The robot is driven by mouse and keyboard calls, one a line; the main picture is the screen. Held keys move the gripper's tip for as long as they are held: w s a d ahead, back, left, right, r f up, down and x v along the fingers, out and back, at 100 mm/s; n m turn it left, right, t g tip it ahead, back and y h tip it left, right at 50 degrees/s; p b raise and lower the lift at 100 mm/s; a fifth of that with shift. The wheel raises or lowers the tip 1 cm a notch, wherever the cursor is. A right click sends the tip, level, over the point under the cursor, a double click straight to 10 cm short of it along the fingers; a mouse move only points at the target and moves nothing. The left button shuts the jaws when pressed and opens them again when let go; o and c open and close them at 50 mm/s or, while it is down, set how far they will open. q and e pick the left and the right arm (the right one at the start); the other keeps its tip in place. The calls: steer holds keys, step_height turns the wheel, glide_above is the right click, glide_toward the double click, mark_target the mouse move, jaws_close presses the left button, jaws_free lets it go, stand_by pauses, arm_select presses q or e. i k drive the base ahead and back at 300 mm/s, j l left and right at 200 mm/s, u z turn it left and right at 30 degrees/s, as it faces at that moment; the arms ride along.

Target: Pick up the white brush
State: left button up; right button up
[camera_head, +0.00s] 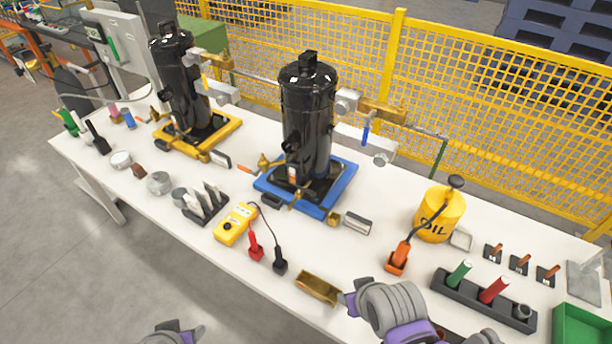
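I cannot pick out a white brush with certainty. Several upright pale pieces (204,198) stand in a dark rack at the table's front left of centre, too small to name. My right gripper (350,299) is at the table's front edge, just right of a brass-coloured open box (318,288); its fingers are partly hidden behind its own grey and purple body. My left gripper (188,331) is low at the bottom edge of the view, in front of the table and largely cut off. I see nothing held in either gripper.
Two black compressors stand on a blue pallet (339,194) and a yellow pallet (226,128). A yellow pendant (236,223) with red and black plugs lies near the front. A yellow oil can (438,215), dark tool rack (455,292) and green bin (582,325) occupy the right.

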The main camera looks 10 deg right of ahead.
mark_target(74, 115)
steer(key=u, duration=0.35)
steer(key=k+l+u, duration=0.1)
steer(key=l, duration=0.2)
steer(key=k+l, duration=0.15)
steer(key=i+j, duration=1.5)
steer(key=j, duration=0.15)
steer(key=i+j, duration=0.75)
steer(key=z, duration=0.05)
